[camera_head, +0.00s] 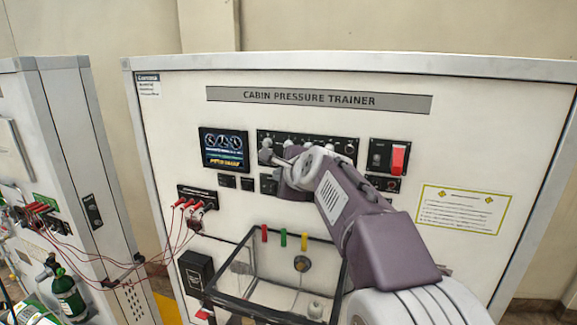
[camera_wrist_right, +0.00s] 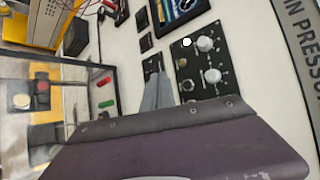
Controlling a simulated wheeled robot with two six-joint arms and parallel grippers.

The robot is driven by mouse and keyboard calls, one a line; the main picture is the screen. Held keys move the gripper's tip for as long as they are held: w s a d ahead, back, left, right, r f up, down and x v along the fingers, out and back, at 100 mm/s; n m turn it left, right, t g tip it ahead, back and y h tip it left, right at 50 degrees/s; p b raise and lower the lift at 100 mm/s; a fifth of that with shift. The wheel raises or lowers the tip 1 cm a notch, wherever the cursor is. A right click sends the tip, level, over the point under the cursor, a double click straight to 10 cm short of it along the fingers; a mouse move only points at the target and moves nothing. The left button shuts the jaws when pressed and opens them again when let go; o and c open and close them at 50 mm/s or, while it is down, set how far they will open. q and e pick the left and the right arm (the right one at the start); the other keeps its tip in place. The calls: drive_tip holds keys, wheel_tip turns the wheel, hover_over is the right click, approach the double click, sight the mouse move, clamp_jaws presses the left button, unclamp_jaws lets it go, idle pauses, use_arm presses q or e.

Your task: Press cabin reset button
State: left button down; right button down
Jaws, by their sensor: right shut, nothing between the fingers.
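The cabin pressure trainer (camera_head: 470,120) is a white upright panel. No readable label marks which control is the cabin reset button. Small dark square buttons (camera_head: 227,181) sit below the screen, and one also shows in the wrist view (camera_wrist_right: 142,20). My right gripper (camera_head: 266,157) is shut and empty in front of the lower left part of the knob panel (camera_head: 300,138). In the right wrist view its narrow grey fingers (camera_wrist_right: 157,92) point at the strip beside that panel. I cannot tell whether they touch it. My arm hides controls below the knobs. My left gripper is out of view.
A screen (camera_head: 223,149) is left of the knobs, and a red switch (camera_head: 398,158) is to the right. A clear box (camera_head: 240,305) juts out below. Red cables (camera_head: 95,262) run to the cabinet at left. The panel's right side is clear around a yellow notice (camera_head: 462,209).

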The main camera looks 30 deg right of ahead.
drive_tip(key=w+d, duration=0.1)
drive_tip(key=d, duration=0.1)
drive_tip(key=w+d, duration=0.1)
drive_tip(key=w, duration=0.1)
drive_tip(key=shift+d+r+p, duration=0.1)
drive_tip(key=shift+d+p, duration=0.2)
drive_tip(key=shift+d, duration=0.1)
drive_tip(key=shift+s, duration=0.1)
idle(0.4)
drive_tip(key=shift+d, duration=0.15)
idle(1.1)
drive_tip(key=shift+w+d, duration=0.2)
drive_tip(key=shift+w, duration=0.15)
